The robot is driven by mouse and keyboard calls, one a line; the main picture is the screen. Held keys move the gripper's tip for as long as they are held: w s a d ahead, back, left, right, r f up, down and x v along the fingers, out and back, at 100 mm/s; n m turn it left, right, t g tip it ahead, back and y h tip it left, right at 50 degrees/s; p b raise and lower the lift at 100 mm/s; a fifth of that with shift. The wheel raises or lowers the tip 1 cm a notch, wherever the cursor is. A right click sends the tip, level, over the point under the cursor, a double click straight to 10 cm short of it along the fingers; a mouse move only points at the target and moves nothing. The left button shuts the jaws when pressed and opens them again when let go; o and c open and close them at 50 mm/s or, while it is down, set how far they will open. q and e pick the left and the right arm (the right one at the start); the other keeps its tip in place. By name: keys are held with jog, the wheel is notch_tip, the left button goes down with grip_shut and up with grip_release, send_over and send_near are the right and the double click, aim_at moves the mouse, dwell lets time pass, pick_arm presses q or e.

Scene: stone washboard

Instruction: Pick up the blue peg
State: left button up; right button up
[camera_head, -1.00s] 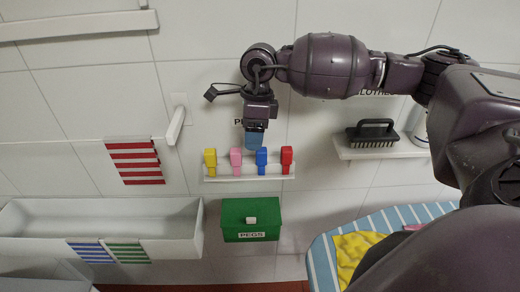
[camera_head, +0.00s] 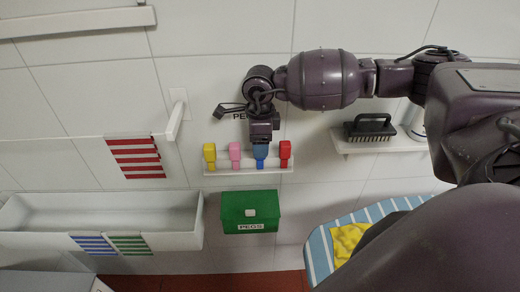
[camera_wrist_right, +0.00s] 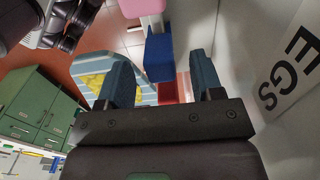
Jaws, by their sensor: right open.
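The blue peg (camera_head: 260,153) stands in a white wall rack (camera_head: 215,173), between a pink peg (camera_head: 235,152) and a red peg (camera_head: 285,150). A yellow peg (camera_head: 209,152) is at the left end. My right gripper (camera_head: 261,143) is directly above the blue peg and partly hides its top. My left gripper is not in view.
A green box (camera_head: 250,212) labelled PEGS hangs below the rack. A white trough (camera_head: 100,220) with cloths is at left. A shelf (camera_head: 385,146) with a black brush (camera_head: 369,128) is at right. A striped board (camera_head: 320,252) with a yellow cloth (camera_head: 348,240) is lower right.

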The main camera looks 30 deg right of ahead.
jog(key=shift+f, duration=1.05)
jog(key=c, duration=1)
jog(key=shift+o, duration=0.2)
jog(key=shift+r, duration=0.15)
pick_arm(q)
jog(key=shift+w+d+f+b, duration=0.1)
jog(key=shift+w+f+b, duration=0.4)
jog(key=shift+b, duration=0.6)
pick_arm(e)
notch_tip(320, 180, up, 20)
